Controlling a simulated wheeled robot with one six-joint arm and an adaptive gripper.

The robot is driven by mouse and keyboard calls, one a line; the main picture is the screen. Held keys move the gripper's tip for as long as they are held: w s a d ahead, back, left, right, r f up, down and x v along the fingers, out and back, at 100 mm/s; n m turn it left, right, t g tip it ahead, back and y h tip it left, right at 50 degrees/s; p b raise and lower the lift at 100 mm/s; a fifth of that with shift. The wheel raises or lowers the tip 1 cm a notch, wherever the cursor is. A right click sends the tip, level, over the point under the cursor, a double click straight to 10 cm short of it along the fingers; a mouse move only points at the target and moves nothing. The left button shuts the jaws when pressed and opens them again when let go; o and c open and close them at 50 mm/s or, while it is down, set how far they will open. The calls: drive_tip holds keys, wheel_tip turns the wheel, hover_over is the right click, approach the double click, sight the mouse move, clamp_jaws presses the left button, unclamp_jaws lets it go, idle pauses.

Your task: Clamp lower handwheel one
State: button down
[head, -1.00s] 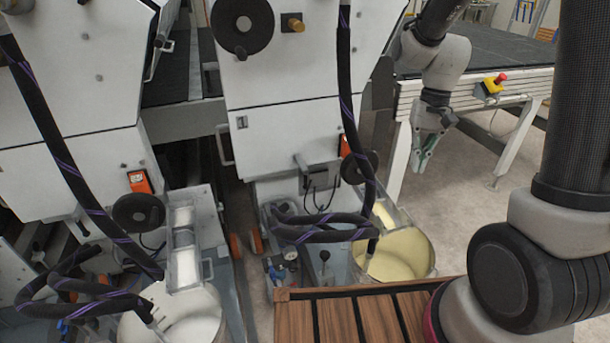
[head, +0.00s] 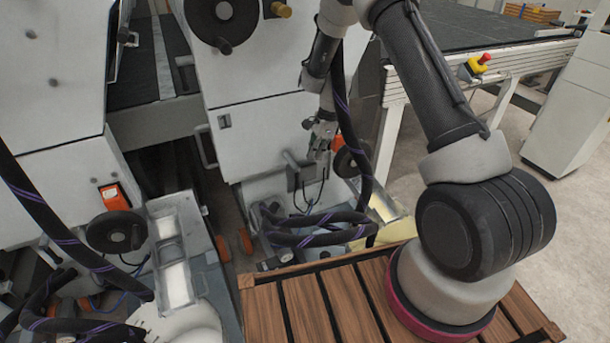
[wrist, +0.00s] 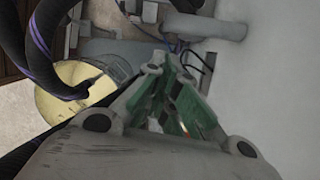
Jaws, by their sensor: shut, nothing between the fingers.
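Two lower black handwheels show in the head view. One (head: 115,232) is on the left machine unit, and one (head: 343,164) is on the right unit, partly covered by a black hose. My gripper (head: 320,143) hangs in front of the right unit's white panel, just left of and above the right lower handwheel, with a visible gap in the picture. Its green-padded fingers also show in the wrist view (wrist: 170,85), shut and empty. I cannot make out a handwheel in the wrist view.
A black hose (head: 345,100) runs down close beside my gripper and loops below it. A larger upper handwheel (head: 222,18) is above left. A cream-coloured pan (wrist: 70,90) lies below. A conveyor table with a red emergency button (head: 484,59) stands to the right.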

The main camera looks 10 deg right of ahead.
idle(0.4)
drive_tip(key=x, duration=1)
